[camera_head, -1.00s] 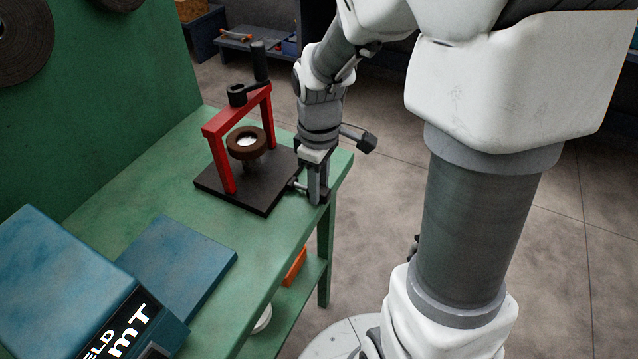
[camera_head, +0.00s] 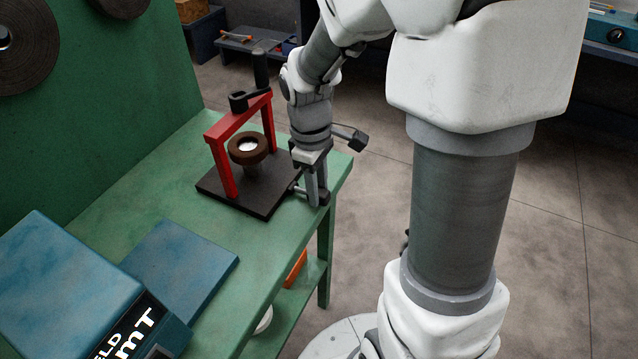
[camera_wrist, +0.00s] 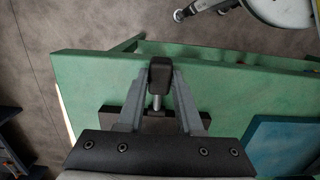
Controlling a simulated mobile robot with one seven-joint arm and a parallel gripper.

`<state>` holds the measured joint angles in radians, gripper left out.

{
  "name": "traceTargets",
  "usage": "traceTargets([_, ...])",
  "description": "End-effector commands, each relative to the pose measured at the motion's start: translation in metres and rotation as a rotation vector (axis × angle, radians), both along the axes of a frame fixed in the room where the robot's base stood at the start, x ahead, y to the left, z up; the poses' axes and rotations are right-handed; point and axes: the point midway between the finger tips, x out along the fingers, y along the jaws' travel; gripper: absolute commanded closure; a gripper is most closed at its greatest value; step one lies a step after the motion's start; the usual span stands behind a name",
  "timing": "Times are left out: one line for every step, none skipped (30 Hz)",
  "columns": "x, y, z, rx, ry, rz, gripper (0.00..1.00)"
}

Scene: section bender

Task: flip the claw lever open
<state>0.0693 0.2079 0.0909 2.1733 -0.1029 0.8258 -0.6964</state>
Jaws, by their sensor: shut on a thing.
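The section bender has a red frame (camera_head: 222,160) on a dark base plate (camera_head: 245,203) on the green bench, with a brown roller (camera_head: 240,155) under the frame. My gripper (camera_head: 317,198) is low at the plate's right edge, by the bench's edge. In the wrist view my gripper (camera_wrist: 161,70) is shut on the black knob of the claw lever (camera_wrist: 160,76). A short bright rod (camera_wrist: 157,102) runs from the knob back toward the dark plate (camera_wrist: 115,112). The claw itself cannot be made out. In the head view the fingers mostly hide the lever.
A black upright crank handle (camera_head: 261,68) stands above the red frame. A blue box (camera_head: 65,270) and a blue plate (camera_head: 180,262) lie on the green bench (camera_head: 130,185) at the near left. Open floor (camera_head: 375,205) is right of the bench.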

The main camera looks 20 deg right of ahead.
Motion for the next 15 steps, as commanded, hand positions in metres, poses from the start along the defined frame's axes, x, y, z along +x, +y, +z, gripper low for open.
traceTargets([0.0008, 0.0026, 0.0085, -0.023, 0.029, 0.007, 1.00])
traceTargets([0.0012, 0.0033, 0.0100, -0.039, 0.045, 0.006, 1.00])
traceTargets([0.0022, 0.0039, 0.0114, -0.061, 0.066, 0.006, 1.00])
traceTargets([0.0024, 0.0045, 0.0123, -0.077, 0.083, 0.006, 1.00])
traceTargets([0.0032, 0.0050, 0.0134, -0.093, 0.097, 0.006, 1.00])
traceTargets([0.0039, 0.0056, 0.0146, -0.113, 0.117, 0.006, 1.00])
traceTargets([0.0045, 0.0063, 0.0154, -0.127, 0.130, 0.005, 1.00])
traceTargets([0.0051, 0.0065, 0.0161, -0.141, 0.143, 0.004, 1.00])
traceTargets([0.0058, 0.0070, 0.0168, -0.157, 0.158, 0.004, 1.00])
traceTargets([0.0060, 0.0075, 0.0171, -0.168, 0.170, 0.003, 1.00])
traceTargets([0.0066, 0.0078, 0.0174, -0.176, 0.178, 0.003, 1.00])
traceTargets([0.0071, 0.0078, 0.0178, -0.189, 0.188, 0.003, 1.00])
traceTargets([0.0071, 0.0079, 0.0178, -0.196, 0.195, 0.003, 1.00])
traceTargets([0.0073, 0.0081, 0.0177, -0.201, 0.200, 0.003, 1.00])
traceTargets([0.0077, 0.0084, 0.0176, -0.206, 0.204, 0.002, 1.00])
